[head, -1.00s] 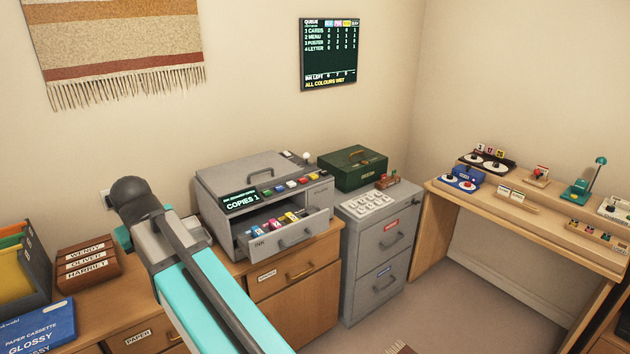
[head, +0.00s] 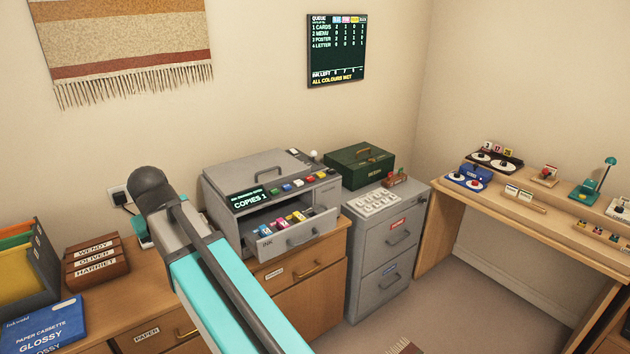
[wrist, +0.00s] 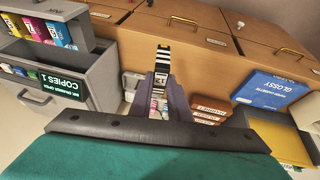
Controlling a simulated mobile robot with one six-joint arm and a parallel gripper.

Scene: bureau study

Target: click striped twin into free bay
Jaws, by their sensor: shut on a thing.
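A cartridge with black and white stripes and a yellow band (wrist: 161,68) is between the fingers of my gripper (wrist: 160,90) in the wrist view. The gripper is shut on it. In the head view my arm hides both. The grey ink drawer (head: 294,238) of the printer is open. Blue, pink and yellow cartridges (head: 281,223) stand in it; the drawer also shows at the upper left of the wrist view (wrist: 62,58), apart from the gripper. I cannot tell which bay is free.
The printer (head: 255,170) shows COPIES 1 on its display. A wooden name rack (head: 95,262) and a blue glossy paper box (head: 42,325) lie to the left on the desk. A grey cabinet (head: 385,262) stands to the right, with open floor before it.

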